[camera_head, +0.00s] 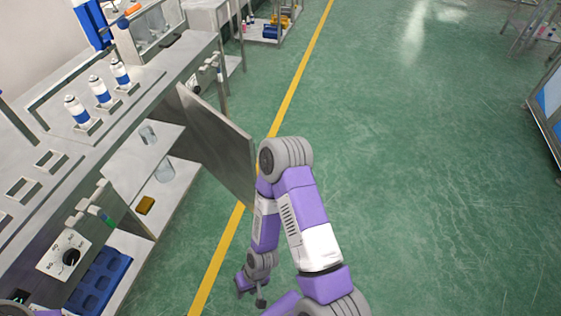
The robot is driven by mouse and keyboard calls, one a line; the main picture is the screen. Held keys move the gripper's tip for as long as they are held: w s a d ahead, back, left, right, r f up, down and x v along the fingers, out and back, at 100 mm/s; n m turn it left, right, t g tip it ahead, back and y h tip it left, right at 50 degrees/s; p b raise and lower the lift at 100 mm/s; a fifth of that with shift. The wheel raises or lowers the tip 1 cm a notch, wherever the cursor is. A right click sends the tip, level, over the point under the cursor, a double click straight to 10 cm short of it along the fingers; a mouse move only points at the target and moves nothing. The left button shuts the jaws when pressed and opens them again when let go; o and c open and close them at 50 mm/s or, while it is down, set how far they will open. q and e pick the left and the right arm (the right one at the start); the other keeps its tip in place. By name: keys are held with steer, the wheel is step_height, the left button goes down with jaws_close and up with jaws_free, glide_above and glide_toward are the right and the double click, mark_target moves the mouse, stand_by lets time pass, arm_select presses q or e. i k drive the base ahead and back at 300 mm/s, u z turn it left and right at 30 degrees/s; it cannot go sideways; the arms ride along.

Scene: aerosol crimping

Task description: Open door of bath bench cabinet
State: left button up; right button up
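The bath bench cabinet door (219,148) is a flat grey metal panel. It stands swung out from the bench front, over the green floor. The cabinet behind it is exposed, with a pale shelf (183,188) inside. My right arm reaches beside the door's outer edge, and its elbow overlaps the lower corner in the picture. I cannot tell whether they touch. My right gripper (252,293) is low over the floor, away from the door, with its small fingers apart and nothing visible between them. My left gripper is not in view.
Several white and blue cans (101,91) stand in holders on the bench top. A blue rack (99,283) is lower left.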

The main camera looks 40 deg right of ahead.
mark_target(226, 150)
steer(key=z, duration=0.35)
steer(key=k, duration=0.9)
steer(key=z, duration=1.25)
steer(key=i, duration=1)
steer(key=u, duration=0.7)
steer(key=i, duration=0.7)
steer(key=u, duration=0.8)
